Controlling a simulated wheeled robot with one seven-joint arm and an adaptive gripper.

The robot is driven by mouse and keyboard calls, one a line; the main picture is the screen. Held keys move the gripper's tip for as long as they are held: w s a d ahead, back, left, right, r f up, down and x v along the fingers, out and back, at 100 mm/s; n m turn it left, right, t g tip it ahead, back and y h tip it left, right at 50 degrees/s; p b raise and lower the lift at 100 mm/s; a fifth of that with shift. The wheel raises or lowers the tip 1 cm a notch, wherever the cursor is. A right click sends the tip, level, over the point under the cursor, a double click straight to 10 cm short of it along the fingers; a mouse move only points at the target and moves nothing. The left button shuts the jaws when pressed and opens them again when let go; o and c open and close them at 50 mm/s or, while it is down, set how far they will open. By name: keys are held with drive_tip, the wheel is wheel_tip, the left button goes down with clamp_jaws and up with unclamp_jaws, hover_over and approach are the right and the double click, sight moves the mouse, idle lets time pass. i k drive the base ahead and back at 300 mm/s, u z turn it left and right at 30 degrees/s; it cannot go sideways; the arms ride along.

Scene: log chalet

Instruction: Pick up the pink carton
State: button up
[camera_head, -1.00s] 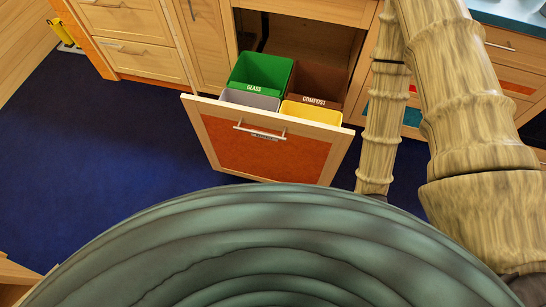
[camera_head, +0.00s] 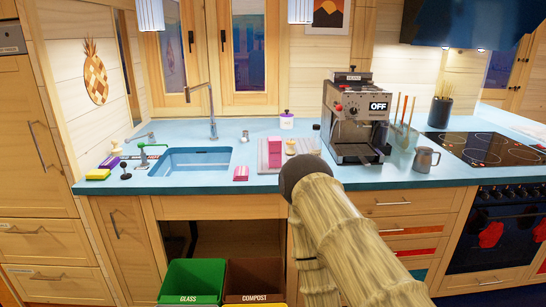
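An upright pink carton (camera_head: 275,153) stands on a pale board (camera_head: 263,160) on the blue counter, right of the sink. A smaller, low pink block (camera_head: 241,173) lies near the counter's front edge, left of the board; I cannot tell what it is. My arm's pale, ribbed links rise from the lower right, and a dark rounded joint sits in front of the counter edge, below and right of the carton. My gripper is not in view.
The sink (camera_head: 197,161) lies left of the carton. A small wooden-looking item (camera_head: 290,147) stands just right of it, then the coffee machine (camera_head: 355,120) and a metal jug (camera_head: 425,160). Below, the open drawer holds a green glass bin (camera_head: 192,281) and brown compost bin (camera_head: 254,277).

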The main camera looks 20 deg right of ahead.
sight(274, 142)
drive_tip(key=z, duration=2.4)
drive_tip(key=i, duration=3.15)
drive_tip(key=u, duration=3.45)
